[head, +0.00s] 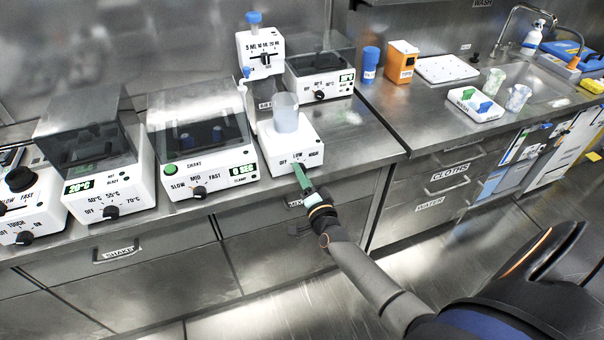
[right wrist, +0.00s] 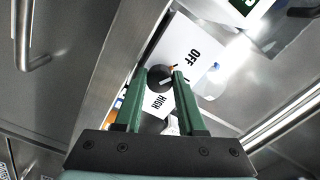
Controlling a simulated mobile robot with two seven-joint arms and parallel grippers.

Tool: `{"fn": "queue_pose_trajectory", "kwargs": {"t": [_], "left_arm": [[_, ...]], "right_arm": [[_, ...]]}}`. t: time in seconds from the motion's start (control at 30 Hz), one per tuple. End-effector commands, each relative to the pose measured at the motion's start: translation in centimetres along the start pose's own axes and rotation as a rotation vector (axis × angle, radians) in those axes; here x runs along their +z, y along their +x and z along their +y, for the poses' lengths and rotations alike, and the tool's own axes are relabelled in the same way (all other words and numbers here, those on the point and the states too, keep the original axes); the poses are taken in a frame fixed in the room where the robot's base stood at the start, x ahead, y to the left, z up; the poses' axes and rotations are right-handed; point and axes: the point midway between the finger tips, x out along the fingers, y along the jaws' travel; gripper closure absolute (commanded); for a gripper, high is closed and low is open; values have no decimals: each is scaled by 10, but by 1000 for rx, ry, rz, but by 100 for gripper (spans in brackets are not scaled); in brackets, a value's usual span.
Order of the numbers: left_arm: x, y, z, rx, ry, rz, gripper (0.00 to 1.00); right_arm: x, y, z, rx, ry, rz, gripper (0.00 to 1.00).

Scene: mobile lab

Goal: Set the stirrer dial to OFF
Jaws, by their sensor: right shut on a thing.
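The stirrer (head: 311,135) is a white box on the steel bench with a clear beaker (head: 286,113) on top. Its front is marked OFF, LOW and HIGH from left to right. My right gripper (head: 301,170) reaches up to this front from below, with green fingers. In the right wrist view the dark round dial (right wrist: 158,77) sits between the tips of my right gripper (right wrist: 160,74), which is shut on it. OFF and HIGH show beside the dial there. I cannot clearly tell where the dial points. My left gripper is not in view.
A shaker (head: 205,135) with a clear lid stands close on the left, and a heater (head: 128,190) beyond it. A dosing unit (head: 262,50) and a lidded device (head: 320,75) stand behind. A white rack (head: 474,108) is on the right counter. Drawers lie below.

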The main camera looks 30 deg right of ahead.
Motion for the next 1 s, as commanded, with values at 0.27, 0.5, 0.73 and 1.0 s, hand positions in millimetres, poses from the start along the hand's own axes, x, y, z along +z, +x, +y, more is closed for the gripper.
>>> {"fn": "queue_pose_trajectory", "kwargs": {"t": [0.27, 0.5, 0.73, 1.0], "left_arm": [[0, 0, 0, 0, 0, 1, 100], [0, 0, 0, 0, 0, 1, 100], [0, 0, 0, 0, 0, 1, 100], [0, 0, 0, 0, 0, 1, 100]], "right_arm": [[1, 0, 0, 0, -7, -2, 100], [1, 0, 0, 0, -6, -2, 44], [0, 0, 1, 2, -5, -1, 31], [0, -1, 3, 5, -5, -1, 31]]}}
